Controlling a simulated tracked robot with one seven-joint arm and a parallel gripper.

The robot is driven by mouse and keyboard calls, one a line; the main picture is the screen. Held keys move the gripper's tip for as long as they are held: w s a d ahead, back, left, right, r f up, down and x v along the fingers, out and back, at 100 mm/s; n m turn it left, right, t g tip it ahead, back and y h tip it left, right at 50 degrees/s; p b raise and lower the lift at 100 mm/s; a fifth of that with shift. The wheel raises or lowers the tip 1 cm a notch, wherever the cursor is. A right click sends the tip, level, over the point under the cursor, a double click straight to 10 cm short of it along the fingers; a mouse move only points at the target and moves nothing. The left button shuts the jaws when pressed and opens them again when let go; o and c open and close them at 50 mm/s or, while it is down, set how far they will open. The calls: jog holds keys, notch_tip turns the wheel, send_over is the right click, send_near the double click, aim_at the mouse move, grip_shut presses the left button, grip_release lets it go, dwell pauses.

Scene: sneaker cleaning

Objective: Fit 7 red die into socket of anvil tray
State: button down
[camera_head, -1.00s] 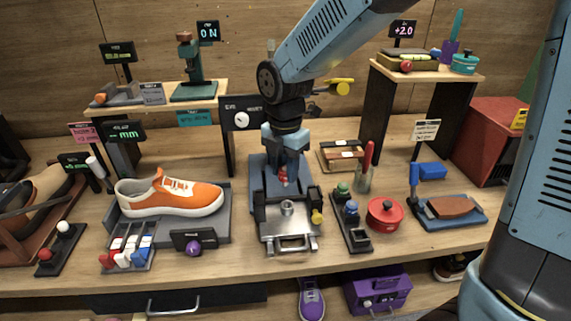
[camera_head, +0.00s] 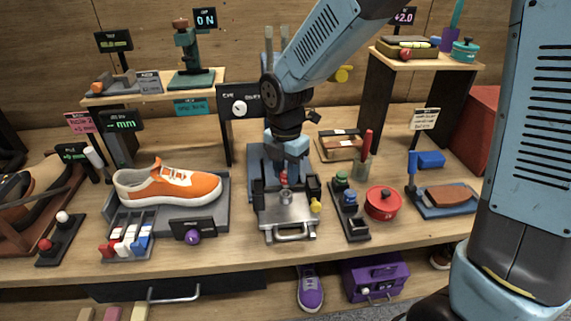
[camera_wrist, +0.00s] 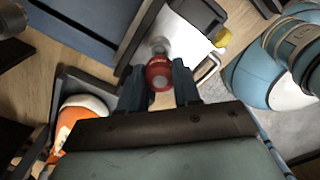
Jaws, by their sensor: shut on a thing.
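My gripper (camera_wrist: 159,82) is shut on the red die (camera_wrist: 158,73), a small round red piece with a paler centre. In the head view the die (camera_head: 284,177) shows below my gripper (camera_head: 285,172), just behind the silver anvil tray (camera_head: 298,215). A round metal post (camera_head: 286,196) stands on the tray toward its rear; it also shows just beyond the die in the wrist view (camera_wrist: 159,46). Die and post look very close, but I cannot tell whether they touch. I cannot make out a socket opening.
Black blocks flank the tray, with a yellow knob (camera_head: 316,206) on the right one. A rack of coloured dies (camera_head: 349,209) stands close on the right, with a red pot (camera_head: 382,204) beyond. An orange sneaker (camera_head: 168,185) sits on the left.

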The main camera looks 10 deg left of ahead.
aim_at(286, 187)
jog(key=shift+f, duration=0.55)
jog(key=shift+f, duration=1.55)
dwell(1.6)
jog(key=c, duration=0.7)
grip_release()
notch_tip(286, 187, up, 12)
jog(key=shift+f, duration=0.1)
jog(key=shift+s, duration=0.1)
